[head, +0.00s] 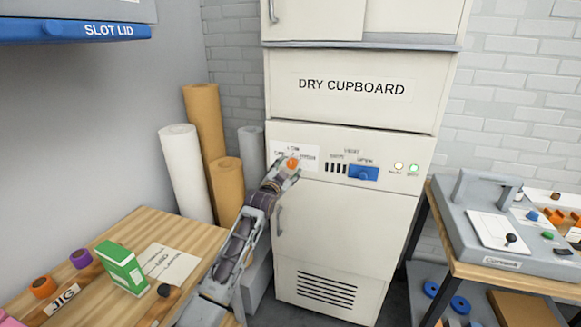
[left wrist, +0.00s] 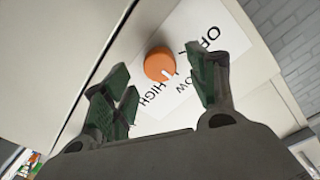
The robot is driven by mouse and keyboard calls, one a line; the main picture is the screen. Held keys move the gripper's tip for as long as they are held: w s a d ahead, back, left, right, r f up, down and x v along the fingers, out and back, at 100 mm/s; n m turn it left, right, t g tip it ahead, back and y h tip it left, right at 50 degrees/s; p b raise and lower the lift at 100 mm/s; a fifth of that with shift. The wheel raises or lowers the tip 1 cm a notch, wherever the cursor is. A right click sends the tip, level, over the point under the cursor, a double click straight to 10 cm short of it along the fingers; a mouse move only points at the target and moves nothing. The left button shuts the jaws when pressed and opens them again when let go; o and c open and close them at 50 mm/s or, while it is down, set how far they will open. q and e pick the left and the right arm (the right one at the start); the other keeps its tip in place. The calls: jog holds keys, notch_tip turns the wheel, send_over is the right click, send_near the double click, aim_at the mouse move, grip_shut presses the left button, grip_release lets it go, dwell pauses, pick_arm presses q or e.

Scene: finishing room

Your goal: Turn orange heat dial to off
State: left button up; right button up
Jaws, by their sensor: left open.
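The orange heat dial (head: 292,163) is on the cream front panel of the dry cupboard, on a white label plate. In the left wrist view the dial (left wrist: 157,62) shows a white pointer mark that appears to face the LOW side; OFF, LOW and HIGH are printed around it. My left gripper (head: 285,171) is in front of the dial, partly covering the label in the head view. In the left wrist view its green-padded fingers are open, one on each side of the dial, with visible gaps; contact is not evident. My right gripper is not in view.
A wooden table (head: 195,235) with a green box (head: 122,266) stands left, a grey device (head: 470,215) right. Paper rolls (head: 188,170) stand behind my arm.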

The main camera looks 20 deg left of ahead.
aim_at(291, 165)
pick_arm(q)
jog(key=shift+w+d, duration=0.1)
jog(key=shift+w, duration=1.55)
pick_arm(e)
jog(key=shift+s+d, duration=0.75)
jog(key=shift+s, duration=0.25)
